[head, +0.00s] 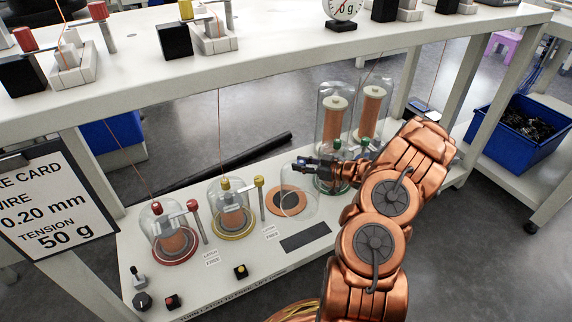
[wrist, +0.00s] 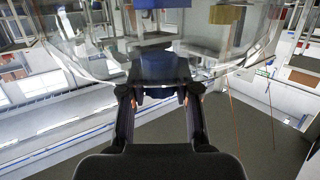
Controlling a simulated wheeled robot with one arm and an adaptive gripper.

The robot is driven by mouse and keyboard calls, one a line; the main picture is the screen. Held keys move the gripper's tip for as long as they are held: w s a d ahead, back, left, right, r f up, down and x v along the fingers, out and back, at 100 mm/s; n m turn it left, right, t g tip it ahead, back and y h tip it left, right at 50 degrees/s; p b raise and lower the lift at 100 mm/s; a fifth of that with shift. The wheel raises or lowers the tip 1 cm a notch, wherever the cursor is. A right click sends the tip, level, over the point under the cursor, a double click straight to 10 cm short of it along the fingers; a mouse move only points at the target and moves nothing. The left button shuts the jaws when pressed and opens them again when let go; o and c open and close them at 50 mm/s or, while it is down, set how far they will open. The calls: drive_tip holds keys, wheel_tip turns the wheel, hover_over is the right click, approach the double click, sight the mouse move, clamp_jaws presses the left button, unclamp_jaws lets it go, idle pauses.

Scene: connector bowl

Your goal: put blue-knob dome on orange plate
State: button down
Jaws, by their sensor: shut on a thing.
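My gripper (head: 304,163) is above the lower white shelf in the head view, shut on the blue knob (wrist: 160,95) of a clear glass dome (head: 302,206). The knob shows between the fingers in the wrist view, with the clear dome wall (wrist: 90,62) spreading beyond it. In the head view the dome hangs below the gripper and overlaps the right part of the orange plate (head: 273,201), a flat disc with a dark centre. I cannot tell whether the dome's rim touches the plate or shelf.
A red-knob dome (head: 157,225) and a yellow-knob dome (head: 226,186) stand left of the plate, each beside a latch post. Tall glass domes over copper spools (head: 334,118) stand close behind and right of my gripper. A dark rectangle (head: 306,237) lies on the shelf in front.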

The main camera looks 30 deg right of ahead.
sight(315, 167)
drive_tip(key=w+f+b, duration=0.4)
drive_tip(key=w+b, duration=0.1)
drive_tip(key=w, duration=0.3)
drive_tip(key=shift+w+a+f, duration=0.2)
drive_tip(key=shift+w+a, duration=0.2)
drive_tip(key=shift+f, duration=0.15)
drive_tip(key=c, duration=0.8)
unclamp_jaws()
drive_tip(key=shift+c, duration=0.2)
drive_tip(key=p+v, duration=0.4)
drive_tip(key=v, duration=0.6)
drive_tip(key=shift+s+d+r, duration=0.1)
drive_tip(key=shift+s+r, duration=0.1)
drive_tip(key=shift+r, duration=0.05)
drive_tip(key=shift+v, duration=0.75)
